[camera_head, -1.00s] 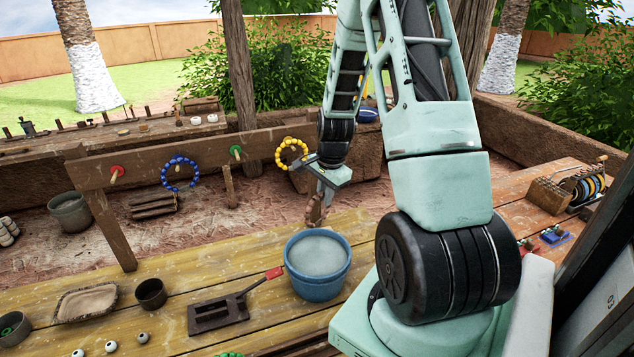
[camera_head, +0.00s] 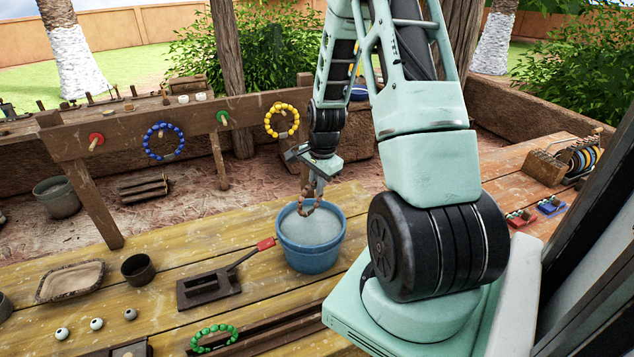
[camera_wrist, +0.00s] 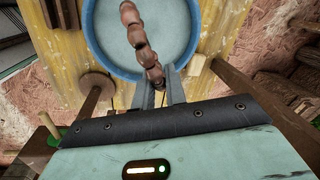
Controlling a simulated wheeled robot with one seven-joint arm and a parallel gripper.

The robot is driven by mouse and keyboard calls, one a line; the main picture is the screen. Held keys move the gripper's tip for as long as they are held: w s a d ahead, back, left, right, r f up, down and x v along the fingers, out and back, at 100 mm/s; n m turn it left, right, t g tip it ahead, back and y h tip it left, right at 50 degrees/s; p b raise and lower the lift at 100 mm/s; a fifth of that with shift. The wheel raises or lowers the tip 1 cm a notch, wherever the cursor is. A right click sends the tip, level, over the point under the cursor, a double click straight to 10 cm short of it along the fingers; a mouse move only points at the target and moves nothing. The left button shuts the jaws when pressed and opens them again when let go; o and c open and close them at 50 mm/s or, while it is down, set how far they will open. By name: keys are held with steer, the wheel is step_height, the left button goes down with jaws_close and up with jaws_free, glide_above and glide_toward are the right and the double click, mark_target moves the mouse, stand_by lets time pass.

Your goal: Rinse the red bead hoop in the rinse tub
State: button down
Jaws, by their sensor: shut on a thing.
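The bead hoop in my gripper looks brownish red and muddy (camera_head: 307,208). It hangs from the fingertips of my gripper (camera_head: 316,182), which is shut on its upper part. The blue rinse tub (camera_head: 311,260) stands on the yellow plank table with grey water in it. The hoop hangs at the tub's mouth, and its lower end shows against the water. I cannot tell whether it touches the water. In the wrist view the hoop's beads (camera_wrist: 137,38) run out from the fingers (camera_wrist: 160,92) over the tub (camera_wrist: 92,45).
A dark metal tool with a red-tipped handle (camera_head: 208,288) lies left of the tub. A green bead hoop (camera_head: 214,338) lies in front. A rail with pegs behind carries a blue hoop (camera_head: 161,141) and a yellow hoop (camera_head: 281,121). A dark cup (camera_head: 138,269) stands left.

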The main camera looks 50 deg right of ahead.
steer(key=shift+f+b, duration=4.5)
steer(key=shift+f, duration=2.05)
steer(key=shift+r+p, duration=0.15)
steer(key=shift+p, duration=0.15)
steer(key=shift+r, duration=0.25)
steer(key=shift+f, duration=0.2)
steer(key=shift+f, duration=0.25)
steer(key=shift+r+p, duration=4.95)
steer(key=shift+r, duration=1.6)
